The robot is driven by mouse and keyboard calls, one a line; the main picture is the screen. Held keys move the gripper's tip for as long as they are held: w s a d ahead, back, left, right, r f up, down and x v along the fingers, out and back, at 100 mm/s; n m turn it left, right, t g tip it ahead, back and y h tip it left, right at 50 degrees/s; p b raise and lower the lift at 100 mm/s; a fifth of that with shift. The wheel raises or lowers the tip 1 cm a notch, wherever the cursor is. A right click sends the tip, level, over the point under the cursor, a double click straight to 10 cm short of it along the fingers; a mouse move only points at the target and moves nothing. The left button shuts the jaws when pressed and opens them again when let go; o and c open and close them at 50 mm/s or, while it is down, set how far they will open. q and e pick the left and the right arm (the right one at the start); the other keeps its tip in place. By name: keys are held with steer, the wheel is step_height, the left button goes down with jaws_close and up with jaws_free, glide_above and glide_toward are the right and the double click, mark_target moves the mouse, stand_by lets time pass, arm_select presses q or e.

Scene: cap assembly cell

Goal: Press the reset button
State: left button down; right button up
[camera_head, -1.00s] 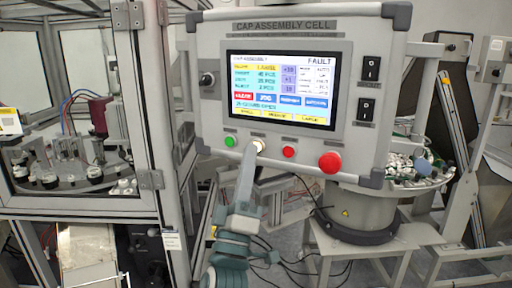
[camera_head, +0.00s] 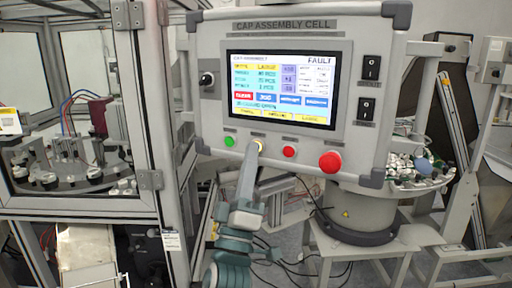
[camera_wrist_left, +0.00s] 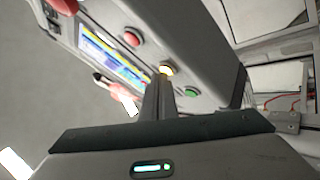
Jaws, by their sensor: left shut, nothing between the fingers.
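A pale, yellowish round button (camera_head: 260,145) sits on the lower edge of the grey control panel (camera_head: 215,110), between the green button (camera_head: 229,141) and the small red button (camera_head: 289,152). The small labels above the buttons are too blurred to read. The pale button looks bright in the left wrist view (camera_wrist_left: 167,71). My left gripper (camera_head: 254,147) is shut and empty, its tips right at the pale button and covering part of it. In the left wrist view its fingertips (camera_wrist_left: 164,82) lie just below the button; I cannot tell whether they touch it.
A large red mushroom button (camera_head: 330,162) is at the panel's lower right. The screen (camera_head: 281,88) reads FAULT. Two black rocker switches (camera_head: 370,69) are on the right. A framed machine (camera_head: 150,100) stands close on the left, a parts bowl (camera_head: 365,210) behind.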

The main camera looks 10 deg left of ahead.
arm_select(q)
steer(key=shift+s, duration=0.1)
steer(key=shift+s+a, duration=0.1)
steer(key=shift+s, duration=0.25)
steer(key=shift+s, duration=0.1)
stand_by(0.4)
steer(key=shift+s+a+p, duration=0.2)
steer(key=shift+s+p, duration=0.05)
steer(key=shift+s, duration=0.7)
steer(key=shift+s+a+p, duration=0.15)
steer(key=shift+s+p, duration=0.05)
steer(key=shift+s, duration=0.75)
steer(key=shift+s+a+p, duration=0.2)
steer(key=shift+s+p, duration=0.05)
steer(key=shift+s, duration=0.7)
